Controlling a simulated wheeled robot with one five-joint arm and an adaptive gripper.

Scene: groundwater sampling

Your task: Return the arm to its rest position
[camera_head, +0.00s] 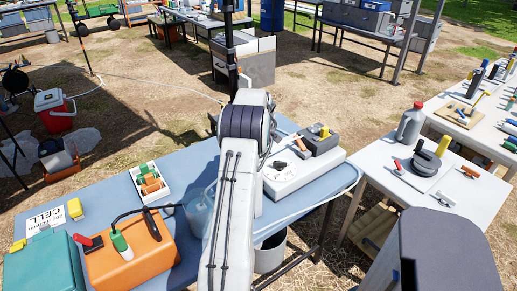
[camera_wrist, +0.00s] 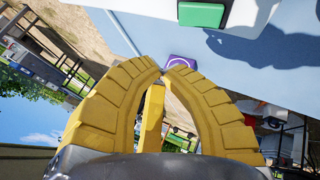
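My gripper (camera_wrist: 165,71) shows in the wrist view. Its yellow ribbed fingers curve inward and their tips come together, with no object clearly held between them. Another yellow part shows behind the gap between the fingers. A small purple piece with a pale ring mark (camera_wrist: 180,62) shows just past the tips; I cannot tell whether they touch it. In the head view my white arm reaches up the middle of the picture over the blue table (camera_head: 180,172). My gripper cannot be made out there.
A white device with a dial (camera_head: 285,172) stands right of my arm. An orange case (camera_head: 130,262) and a teal case (camera_head: 42,268) sit left. A white table (camera_head: 385,165) holds a grey bottle (camera_head: 410,125). A green-topped white object (camera_wrist: 203,14) is in the wrist view.

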